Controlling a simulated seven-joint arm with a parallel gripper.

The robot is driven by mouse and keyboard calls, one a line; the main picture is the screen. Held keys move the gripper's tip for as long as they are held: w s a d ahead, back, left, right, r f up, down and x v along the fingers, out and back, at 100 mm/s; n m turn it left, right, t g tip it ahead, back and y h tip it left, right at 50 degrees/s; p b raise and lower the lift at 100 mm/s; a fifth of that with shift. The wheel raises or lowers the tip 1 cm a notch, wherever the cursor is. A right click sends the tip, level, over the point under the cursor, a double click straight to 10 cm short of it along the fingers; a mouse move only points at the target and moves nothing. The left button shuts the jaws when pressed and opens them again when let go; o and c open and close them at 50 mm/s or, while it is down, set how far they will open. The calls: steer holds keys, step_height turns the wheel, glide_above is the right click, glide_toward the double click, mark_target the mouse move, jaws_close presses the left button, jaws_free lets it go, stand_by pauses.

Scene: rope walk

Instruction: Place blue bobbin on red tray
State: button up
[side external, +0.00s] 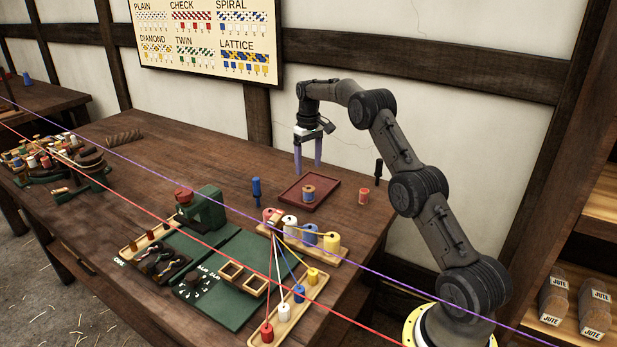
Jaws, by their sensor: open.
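A dark red tray (289,201) lies on the table in front of the arm. A small bobbin with blue winding and wooden ends (309,193) stands upright inside the tray, right of its middle. My gripper (308,169) points down with its two fingers apart and nothing between them. In this view its fingertips show just above and behind the bobbin, apart from it. Other blue bobbins stand in the pale wooden racks, one in the back rack (310,234) and one in the front rack (299,293).
A red bobbin (364,196) and a black upright tool (378,170) stand right of the tray. A blue-handled tool (256,190) stands left of it. A green machine (203,208) is farther left. Purple and red cords cross the view.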

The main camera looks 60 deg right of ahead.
steer(key=s+a+r+t, duration=0.1)
steer(key=s+a+r, duration=0.2)
steer(key=a+r, duration=0.85)
steer(key=s+a+r+n+t, duration=0.2)
steer(key=s+a+r, duration=0.6)
steer(key=s+a, duration=0.1)
steer(key=s+a+f+t, duration=0.1)
steer(key=s+a+f, duration=0.1)
steer(key=s+a, duration=0.2)
steer(key=s+a+f+n, duration=0.1)
steer(key=s+a, duration=0.3)
steer(key=s, duration=0.7)
steer(key=s+a+f+t, duration=0.1)
steer(key=s+a+f, duration=0.1)
steer(key=s+a, duration=0.2)
steer(key=s, duration=0.3)
steer(key=shift+s+f+n+t, duration=0.3)
steer(key=shift+s+f, duration=0.05)
steer(key=shift+f, duration=0.05)
